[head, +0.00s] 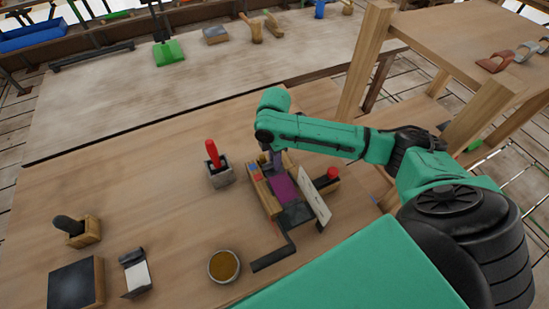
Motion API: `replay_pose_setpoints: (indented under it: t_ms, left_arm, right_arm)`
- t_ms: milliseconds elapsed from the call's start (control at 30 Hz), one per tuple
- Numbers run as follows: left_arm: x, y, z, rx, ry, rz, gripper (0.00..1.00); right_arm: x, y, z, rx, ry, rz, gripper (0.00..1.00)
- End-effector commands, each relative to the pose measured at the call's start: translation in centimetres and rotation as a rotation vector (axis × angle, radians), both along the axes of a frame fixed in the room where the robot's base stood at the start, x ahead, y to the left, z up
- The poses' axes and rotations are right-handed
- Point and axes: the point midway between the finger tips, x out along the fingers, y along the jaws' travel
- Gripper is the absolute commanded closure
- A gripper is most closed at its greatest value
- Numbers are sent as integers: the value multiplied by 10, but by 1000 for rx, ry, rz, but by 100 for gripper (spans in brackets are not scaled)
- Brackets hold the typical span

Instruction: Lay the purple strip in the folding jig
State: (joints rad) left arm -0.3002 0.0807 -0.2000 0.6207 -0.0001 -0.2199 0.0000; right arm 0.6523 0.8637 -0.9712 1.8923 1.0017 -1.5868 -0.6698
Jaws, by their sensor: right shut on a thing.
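The folding jig (260,192) is a wooden frame with dark metal parts, standing on the bench right of the middle. The purple strip (284,190) shows within the jig's outline, between its wooden side and a pale upright plate (314,200). My right gripper (273,158) reaches down at the far end of the jig and is shut on the purple strip's far end. The fingertips are small and partly hidden by the arm, and I cannot tell whether the strip rests flat on the jig. My left gripper is not in view.
A red-handled tool in a grey block (219,175) stands left of the jig. A round tin (223,266) and a dark crank-like bar (274,258) lie nearer. A red knob (332,174) sits right of the jig.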

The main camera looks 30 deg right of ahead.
Motion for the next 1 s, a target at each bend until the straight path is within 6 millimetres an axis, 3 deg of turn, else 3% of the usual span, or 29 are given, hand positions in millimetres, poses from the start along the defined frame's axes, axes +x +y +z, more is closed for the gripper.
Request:
replay_pose_setpoints:
  t_ms: [100, 133, 200, 567, 667, 1000]
  left_arm:
    - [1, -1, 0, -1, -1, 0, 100]
    - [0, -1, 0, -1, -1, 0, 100]
    - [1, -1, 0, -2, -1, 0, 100]
    - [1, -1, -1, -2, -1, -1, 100]
    - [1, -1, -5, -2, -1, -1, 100]
    - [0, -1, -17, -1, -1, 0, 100]
  right_arm:
    - [0, 0, -1, 0, 0, -1, 100]
    - [0, 0, -1, 0, 1, -1, 63]
    - [0, 0, -1, 0, 1, -1, 41]
    - [1, 0, 4, 0, -2, -1, 41]
    - [1, 0, 19, 1, -4, -2, 41]
    - [2, 0, 105, 1, -3, -2, 41]
